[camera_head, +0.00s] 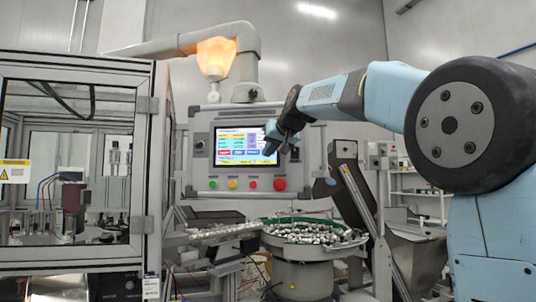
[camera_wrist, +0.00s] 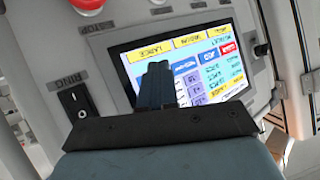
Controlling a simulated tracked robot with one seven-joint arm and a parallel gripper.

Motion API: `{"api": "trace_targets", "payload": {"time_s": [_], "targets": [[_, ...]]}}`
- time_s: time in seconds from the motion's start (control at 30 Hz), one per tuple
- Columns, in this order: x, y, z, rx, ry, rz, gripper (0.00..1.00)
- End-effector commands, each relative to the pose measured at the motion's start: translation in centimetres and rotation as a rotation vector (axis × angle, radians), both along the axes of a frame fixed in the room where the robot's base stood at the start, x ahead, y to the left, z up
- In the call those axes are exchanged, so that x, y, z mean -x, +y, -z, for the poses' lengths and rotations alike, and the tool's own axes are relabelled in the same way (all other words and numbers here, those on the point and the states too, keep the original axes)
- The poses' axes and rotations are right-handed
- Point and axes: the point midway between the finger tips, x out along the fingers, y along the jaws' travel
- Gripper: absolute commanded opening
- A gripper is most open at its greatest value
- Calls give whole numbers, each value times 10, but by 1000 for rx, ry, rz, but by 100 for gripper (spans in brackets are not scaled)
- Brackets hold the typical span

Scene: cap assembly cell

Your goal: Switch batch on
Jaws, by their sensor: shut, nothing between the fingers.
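The control panel's touch screen (camera_head: 235,150) is lit, with yellow fields, blue buttons and one red button. It fills the middle of the wrist view (camera_wrist: 205,85), turned over, with the red button (camera_wrist: 228,48) at its right and blue buttons (camera_wrist: 208,56) beside it. I cannot read which one is batch. My gripper (camera_head: 266,152) is shut and empty in front of the screen's right part. In the wrist view its dark blue fingers (camera_wrist: 157,68) cover the left part of the screen. I cannot tell whether the tips touch it.
A big red stop button (camera_head: 279,184) and small green, orange and red buttons (camera_head: 232,184) sit below the screen. A bowl feeder (camera_head: 300,236) stands below. A glazed machine cell (camera_head: 75,150) fills the left.

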Motion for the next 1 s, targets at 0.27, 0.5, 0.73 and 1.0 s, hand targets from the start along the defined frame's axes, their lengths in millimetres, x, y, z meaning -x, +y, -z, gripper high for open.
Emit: {"api": "trace_targets", "payload": {"time_s": [0.27, 0.5, 0.73, 1.0], "targets": [[10, 1, 0, 0, -1, 0, 0], [13, 3, 0, 0, 0, 0, 0], [16, 3, 0, 0, 0, 0, 0], [36, 7, 0, 1, 1, -2, 0]]}}
